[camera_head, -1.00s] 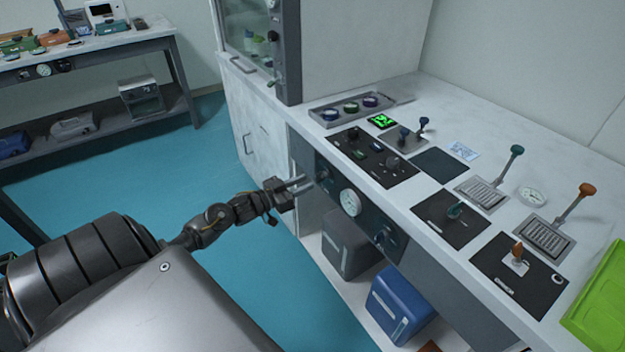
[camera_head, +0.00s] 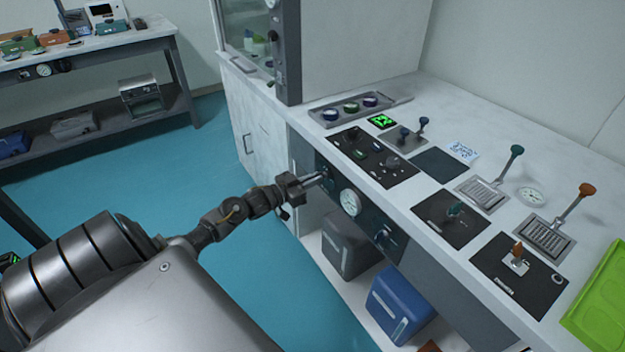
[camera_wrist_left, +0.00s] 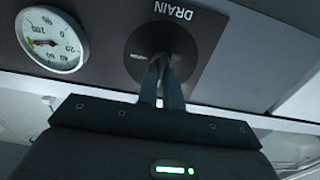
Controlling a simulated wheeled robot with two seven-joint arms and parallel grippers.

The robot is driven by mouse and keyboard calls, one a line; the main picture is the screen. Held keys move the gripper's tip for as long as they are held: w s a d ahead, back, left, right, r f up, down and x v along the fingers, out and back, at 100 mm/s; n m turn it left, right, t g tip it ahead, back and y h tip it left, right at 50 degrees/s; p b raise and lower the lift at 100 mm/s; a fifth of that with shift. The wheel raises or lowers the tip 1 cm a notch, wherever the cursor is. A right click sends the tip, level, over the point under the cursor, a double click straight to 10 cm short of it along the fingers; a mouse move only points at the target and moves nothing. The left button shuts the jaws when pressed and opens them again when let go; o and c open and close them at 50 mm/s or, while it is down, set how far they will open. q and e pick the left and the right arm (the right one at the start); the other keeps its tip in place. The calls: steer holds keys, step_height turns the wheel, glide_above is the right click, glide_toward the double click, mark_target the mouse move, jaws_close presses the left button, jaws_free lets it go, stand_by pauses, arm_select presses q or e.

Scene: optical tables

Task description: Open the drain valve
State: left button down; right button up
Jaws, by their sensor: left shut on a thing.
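The drain valve's dark round plate (camera_wrist_left: 202,45) shows in the left wrist view under the label DRAIN, upside down there. My left gripper (camera_wrist_left: 162,65) reaches to the plate's centre, its two fingers close together and shut on the valve's handle, which they mostly hide. In the head view my left gripper (camera_head: 322,178) is at the left end of the dark front panel (camera_head: 372,218). The drain valve is largely hidden behind the fingers there. My right gripper is not in view.
A round gauge (camera_head: 350,202) is right of the gripper, with another valve knob (camera_head: 383,234) beyond it. Above, the white counter (camera_head: 440,95) holds switch panels and levers. Bins, one of them blue (camera_head: 400,304), stand on the shelf below.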

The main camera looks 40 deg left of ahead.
arm_select(q)
steer(key=m+b, duration=0.1)
steer(key=m, duration=0.4)
steer(key=m+b, duration=0.1)
steer(key=m, duration=0.9)
steer(key=shift+s+d+f+m+b, duration=0.1)
steer(key=shift+d+f+m+b, duration=0.15)
steer(key=shift+m+b, duration=0.15)
steer(key=shift+m, duration=1.1)
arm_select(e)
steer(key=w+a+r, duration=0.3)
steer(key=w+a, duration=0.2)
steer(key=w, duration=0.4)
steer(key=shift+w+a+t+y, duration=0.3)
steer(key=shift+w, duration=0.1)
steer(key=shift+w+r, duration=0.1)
